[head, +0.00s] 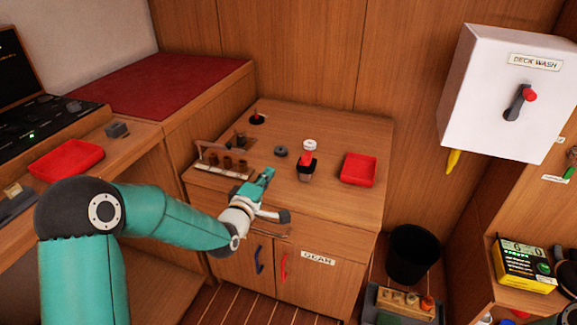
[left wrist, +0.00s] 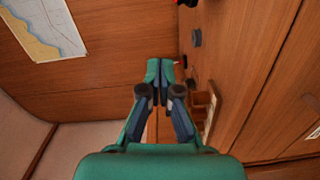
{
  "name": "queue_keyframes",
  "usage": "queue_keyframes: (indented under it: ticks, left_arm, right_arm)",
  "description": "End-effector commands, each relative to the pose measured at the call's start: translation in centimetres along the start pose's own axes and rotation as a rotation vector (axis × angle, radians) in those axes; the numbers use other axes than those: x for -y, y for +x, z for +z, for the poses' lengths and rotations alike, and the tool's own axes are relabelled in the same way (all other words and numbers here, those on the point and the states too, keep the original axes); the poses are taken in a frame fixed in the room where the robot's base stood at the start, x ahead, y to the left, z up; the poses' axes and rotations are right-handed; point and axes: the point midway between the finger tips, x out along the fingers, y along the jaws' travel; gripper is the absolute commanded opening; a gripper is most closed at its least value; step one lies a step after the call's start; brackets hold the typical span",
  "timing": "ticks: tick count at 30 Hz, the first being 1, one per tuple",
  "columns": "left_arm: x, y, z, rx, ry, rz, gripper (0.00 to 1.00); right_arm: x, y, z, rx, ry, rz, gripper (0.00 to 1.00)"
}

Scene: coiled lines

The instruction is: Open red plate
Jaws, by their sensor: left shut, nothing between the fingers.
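A wooden cabinet (head: 340,232) stands in the middle of the head view. Its right door (head: 320,283) has a red handle (head: 284,267) and a white plate (head: 318,258) with dark lettering. Its left door (head: 235,262) has a blue handle (head: 259,260). Both doors look shut. My left gripper (head: 267,176) is over the cabinet's front edge, above the two handles and apart from them. Its fingers are together and empty, which the left wrist view (left wrist: 160,72) also shows. My right gripper is in neither view.
The cabinet top holds a red tray (head: 358,170), a red-and-black item (head: 307,163), and a rack (head: 222,167) of brown pieces. A black bin (head: 413,255) and a box (head: 402,303) stand right of the cabinet. A deck wash box (head: 490,110) hangs at right.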

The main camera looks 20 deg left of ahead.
Motion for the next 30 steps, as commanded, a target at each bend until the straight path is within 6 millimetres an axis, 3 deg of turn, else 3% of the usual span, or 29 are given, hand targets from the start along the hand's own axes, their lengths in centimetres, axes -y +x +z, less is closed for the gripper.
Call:
queue_keyframes:
  ticks: [14, 21, 30]
  left_arm:
    - [0.1, 8.7, 0.1, 0.001, 0.001, -0.003, 0.00]
    - [0.2, 9.2, 3.4, 0.003, 0.001, -0.005, 0.00]
    - [0.2, 9.3, 3.9, -0.001, 0.001, -0.005, 0.00]
  right_arm:
    - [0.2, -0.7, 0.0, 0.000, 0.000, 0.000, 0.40]
    - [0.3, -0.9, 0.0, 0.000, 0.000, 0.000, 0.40]
    - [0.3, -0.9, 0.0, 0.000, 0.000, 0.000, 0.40]
